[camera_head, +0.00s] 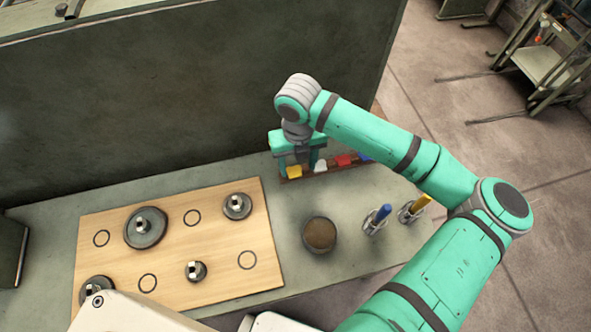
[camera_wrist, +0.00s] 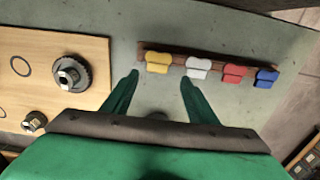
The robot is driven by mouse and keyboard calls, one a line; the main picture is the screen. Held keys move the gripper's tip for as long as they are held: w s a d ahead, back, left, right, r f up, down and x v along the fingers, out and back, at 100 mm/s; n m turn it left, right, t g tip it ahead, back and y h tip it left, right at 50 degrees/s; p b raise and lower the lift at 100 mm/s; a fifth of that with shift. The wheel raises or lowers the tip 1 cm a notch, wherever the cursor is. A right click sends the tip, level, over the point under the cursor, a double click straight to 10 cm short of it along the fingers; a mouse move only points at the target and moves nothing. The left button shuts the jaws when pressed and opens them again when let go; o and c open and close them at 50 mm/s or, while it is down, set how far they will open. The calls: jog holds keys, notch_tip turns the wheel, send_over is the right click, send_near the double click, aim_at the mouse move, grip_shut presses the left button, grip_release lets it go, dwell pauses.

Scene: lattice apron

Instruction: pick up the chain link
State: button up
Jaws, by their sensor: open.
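My gripper (camera_head: 298,166) is open at the back of the bench; its two green fingers (camera_wrist: 160,77) are spread wide in the wrist view, with nothing between them. Small waisted pieces, like chain links, sit in a row on a brown rail (camera_wrist: 216,69): yellow (camera_wrist: 158,62), white (camera_wrist: 198,68), red (camera_wrist: 235,73) and blue (camera_wrist: 266,77). Which is the task's chain link I cannot tell. In the wrist view the yellow piece lies just beyond the fingertips, between their lines. The head view shows the yellow piece (camera_head: 294,171) below the gripper; contact cannot be told.
A wooden board (camera_head: 215,215) with gears on posts and drawn circles lies left on the bench. A round brown-topped cup (camera_head: 319,235) and two holders with a blue handle (camera_head: 382,213) and yellow handle (camera_head: 420,203) stand in front. A tall dark panel (camera_head: 190,90) rises behind.

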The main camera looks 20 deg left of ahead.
aim_at(296, 177)
jog(key=f, duration=0.3)
jog(key=shift+s+a+f, duration=0.2)
jog(key=shift+s+f, duration=0.1)
jog(key=shift+s, duration=0.05)
jog(key=shift+f, duration=0.55)
jog(key=shift+w, duration=0.1)
jog(key=c, duration=1.2)
